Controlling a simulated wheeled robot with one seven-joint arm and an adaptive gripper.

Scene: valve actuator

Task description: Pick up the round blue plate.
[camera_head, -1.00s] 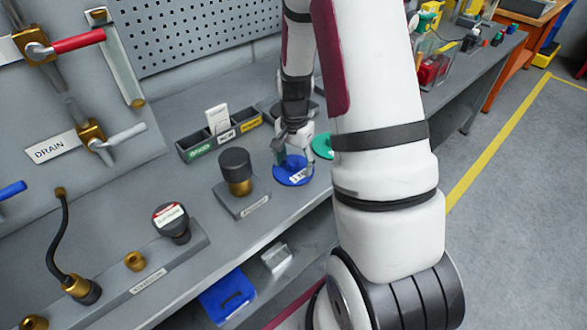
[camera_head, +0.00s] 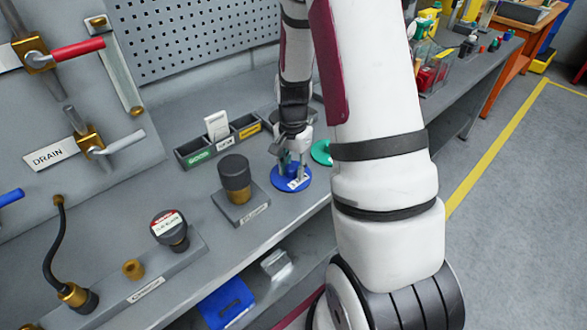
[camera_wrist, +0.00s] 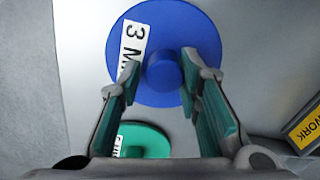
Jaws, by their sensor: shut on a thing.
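The round blue plate (camera_head: 280,186) lies flat on the grey bench near its front edge, with no gap visible under it. It has a white label and a raised round knob in its middle. In the wrist view the blue plate (camera_wrist: 202,38) is at top centre, its label partly reading "3 M". My gripper (camera_head: 292,168) points down over the plate. In the wrist view its green-padded fingers (camera_wrist: 163,76) are on both sides of the knob and shut on it. The exact finger contact is partly hidden.
A green plate (camera_head: 321,153) lies close behind, partly covered by my arm; it also shows in the wrist view (camera_wrist: 146,138). A labelled organiser tray (camera_head: 200,158) stands behind to the left. A black-topped brass valve (camera_head: 235,175) on a grey block stands left of the plate.

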